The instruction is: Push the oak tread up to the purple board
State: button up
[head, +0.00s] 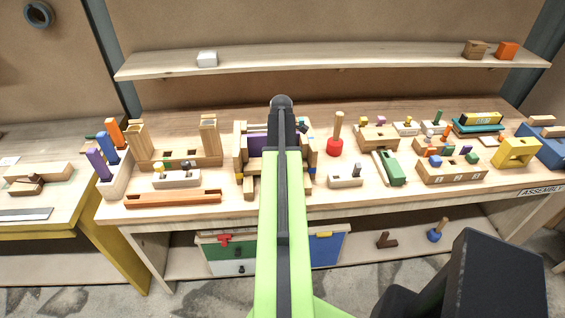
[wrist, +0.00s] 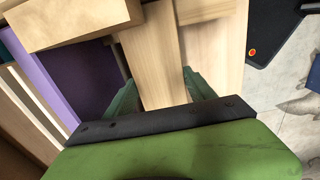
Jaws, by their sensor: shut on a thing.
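A pale wooden piece that I take for the oak tread (wrist: 153,65) lies between the fingers of my gripper (wrist: 160,88) in the wrist view, and the gripper is shut on it. The purple board (wrist: 82,75) is to the left of the gripper in the wrist view. Part of it also shows in the head view (head: 257,142), inside a wooden frame (head: 240,160) in the middle of the bench. My arm hides the gripper and the tread in the head view. Whether tread and board touch is not clear.
A pale wooden block (wrist: 75,20) crosses above the purple board in the wrist view. A red-based peg (head: 335,146) stands right of the frame. Several toy-like pieces crowd the bench's right side.

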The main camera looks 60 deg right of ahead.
jog(key=o, duration=1.8)
jog(key=shift+d, duration=0.1)
